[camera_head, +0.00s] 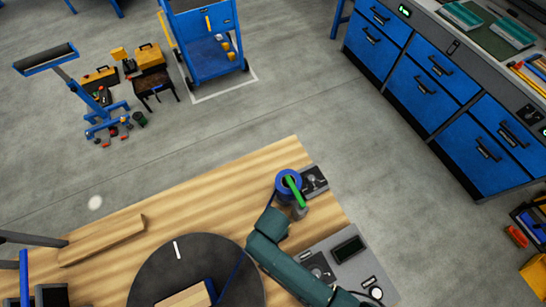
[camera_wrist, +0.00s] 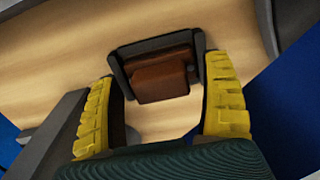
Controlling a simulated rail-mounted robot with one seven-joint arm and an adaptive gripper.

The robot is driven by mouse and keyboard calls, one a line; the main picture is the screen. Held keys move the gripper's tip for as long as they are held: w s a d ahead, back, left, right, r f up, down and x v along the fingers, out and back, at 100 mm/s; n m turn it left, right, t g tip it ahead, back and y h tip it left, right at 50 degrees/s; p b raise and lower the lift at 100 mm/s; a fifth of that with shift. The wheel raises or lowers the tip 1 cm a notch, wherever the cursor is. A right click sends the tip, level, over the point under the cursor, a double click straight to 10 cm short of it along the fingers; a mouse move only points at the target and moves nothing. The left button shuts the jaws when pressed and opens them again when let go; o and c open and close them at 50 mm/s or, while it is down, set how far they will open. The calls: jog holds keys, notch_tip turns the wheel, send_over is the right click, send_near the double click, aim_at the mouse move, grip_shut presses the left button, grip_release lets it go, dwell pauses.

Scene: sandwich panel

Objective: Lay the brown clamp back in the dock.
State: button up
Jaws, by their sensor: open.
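The brown clamp (camera_wrist: 160,85) shows in the wrist view as a brown block within a dark grey frame, which looks like the dock (camera_wrist: 122,68). The frame is over pale wood. My gripper (camera_wrist: 163,70) is open, with one yellow finger on each side of the brown block. The fingers appear clear of the brown block; I cannot tell whether they touch the dark frame. My palm hides the area nearest the camera. In the head view I can make out neither the clamp nor my fingertips.
In the head view the wooden table (camera_head: 205,195) carries a black turntable (camera_head: 150,280), a wooden strip (camera_head: 105,238) and a grey control panel (camera_head: 340,240). A blue ring (camera_head: 281,187) with a green bar (camera_head: 296,192) is beside my arm. Blue drawers (camera_head: 422,88) stand beyond open floor.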

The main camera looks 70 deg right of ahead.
notch_tip(320, 180, up, 12)
dwell(0.4)
dwell(0.4)
